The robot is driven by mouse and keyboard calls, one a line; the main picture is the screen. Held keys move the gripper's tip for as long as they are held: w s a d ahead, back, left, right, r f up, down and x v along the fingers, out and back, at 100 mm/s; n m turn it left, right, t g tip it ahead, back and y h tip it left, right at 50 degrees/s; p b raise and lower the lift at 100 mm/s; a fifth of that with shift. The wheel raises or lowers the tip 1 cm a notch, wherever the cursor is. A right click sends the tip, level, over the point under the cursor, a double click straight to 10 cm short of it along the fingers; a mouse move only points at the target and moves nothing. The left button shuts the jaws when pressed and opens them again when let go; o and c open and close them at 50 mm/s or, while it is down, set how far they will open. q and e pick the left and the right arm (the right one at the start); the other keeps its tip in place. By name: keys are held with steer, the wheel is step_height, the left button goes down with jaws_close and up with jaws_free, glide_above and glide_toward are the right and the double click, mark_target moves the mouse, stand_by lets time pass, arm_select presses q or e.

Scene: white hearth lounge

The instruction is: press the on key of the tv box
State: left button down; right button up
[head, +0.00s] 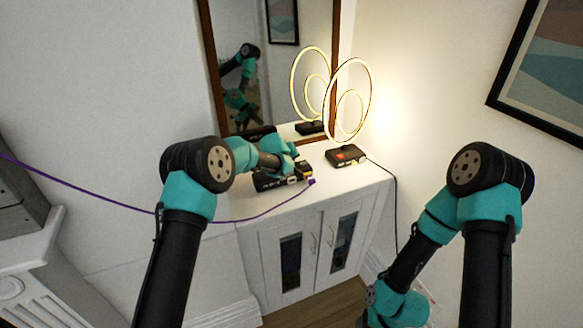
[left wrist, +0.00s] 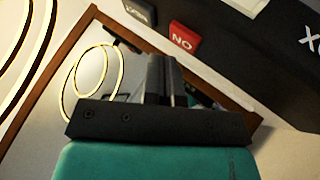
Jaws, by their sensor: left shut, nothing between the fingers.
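The tv box, a black box (head: 265,184), lies on the white cabinet top, partly hidden by my left arm in the head view. In the left wrist view the black box (left wrist: 265,50) fills the upper right and looks upside down. A red key (left wrist: 183,38) shows there with white letters that read "NO" this way up, beside a black key (left wrist: 140,12). My left gripper (left wrist: 166,80) is shut and empty, its fingertips just short of the red key in the picture; I cannot tell the gap or any contact. My right gripper is not visible.
A lit ring lamp (head: 348,100) on a black base (head: 345,156) stands right of the box. A mirror (head: 275,70) is behind. A purple cable (head: 245,217) runs from the left to a plug by the box. The cabinet's front right top (head: 345,185) is clear.

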arm_select(q)
steer(key=shift+f, duration=0.35)
steer(key=shift+f, duration=0.45)
stand_by(0.8)
steer(key=shift+r, duration=0.85)
steer(key=shift+r, duration=2.55)
